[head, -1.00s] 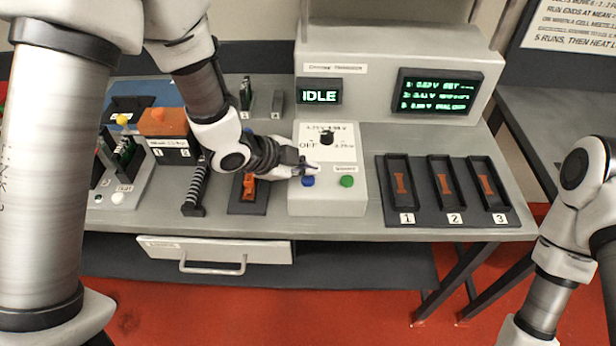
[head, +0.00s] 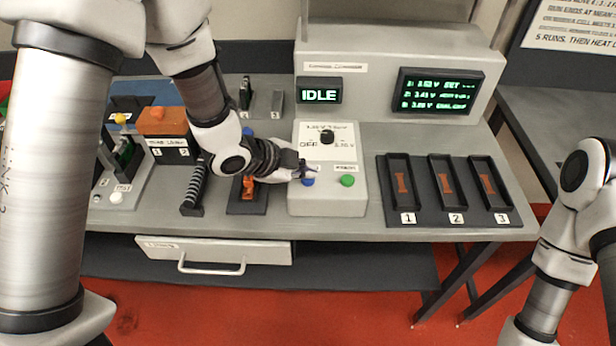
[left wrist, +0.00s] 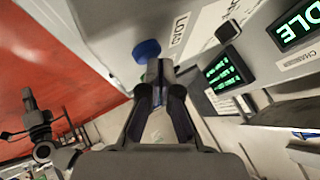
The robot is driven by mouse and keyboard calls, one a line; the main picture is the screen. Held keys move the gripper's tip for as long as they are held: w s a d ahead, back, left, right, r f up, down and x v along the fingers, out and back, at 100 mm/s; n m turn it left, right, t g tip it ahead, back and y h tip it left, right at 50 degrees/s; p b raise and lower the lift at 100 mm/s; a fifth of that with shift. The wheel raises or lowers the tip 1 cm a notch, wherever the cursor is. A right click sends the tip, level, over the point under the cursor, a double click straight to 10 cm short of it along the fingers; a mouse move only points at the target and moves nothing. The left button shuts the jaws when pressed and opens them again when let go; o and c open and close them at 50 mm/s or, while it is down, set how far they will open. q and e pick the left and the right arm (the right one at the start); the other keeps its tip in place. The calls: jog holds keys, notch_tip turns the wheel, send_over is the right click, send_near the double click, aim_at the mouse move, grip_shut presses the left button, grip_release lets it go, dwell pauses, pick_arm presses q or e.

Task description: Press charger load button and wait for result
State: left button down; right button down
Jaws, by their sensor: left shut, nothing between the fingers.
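The charger box (head: 327,205) stands mid-bench with a blue button (head: 308,182), a green button (head: 347,180) and a black knob (head: 327,137). The blue button also shows in the left wrist view (left wrist: 147,49), beside a LOAD label (left wrist: 181,28). My left gripper (head: 308,171) is shut and empty, its tips right at the blue button. In the left wrist view the fingertips (left wrist: 159,68) almost meet the button; I cannot tell whether they touch. The charger display (head: 319,95) reads IDLE. My right gripper is out of view.
A screen with green text lines (head: 435,90) is at the back right. A black tray (head: 444,215) with slots 1, 2 and 3 lies right of the box. An orange-topped block (head: 163,122) and a black pad (head: 247,206) holding an orange piece are to the left.

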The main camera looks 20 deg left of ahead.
aim_at(306, 180)
pick_arm(q)
jog(key=shift+f+b, duration=0.3)
jog(key=shift+f, duration=0.1)
dwell(0.5)
jog(key=shift+r+p, duration=0.85)
jog(key=shift+r, duration=0.1)
notch_tip(306, 180, up, 5)
jog(key=p, duration=0.4)
jog(key=shift+r+p, duration=0.1)
jog(key=shift+p, duration=0.25)
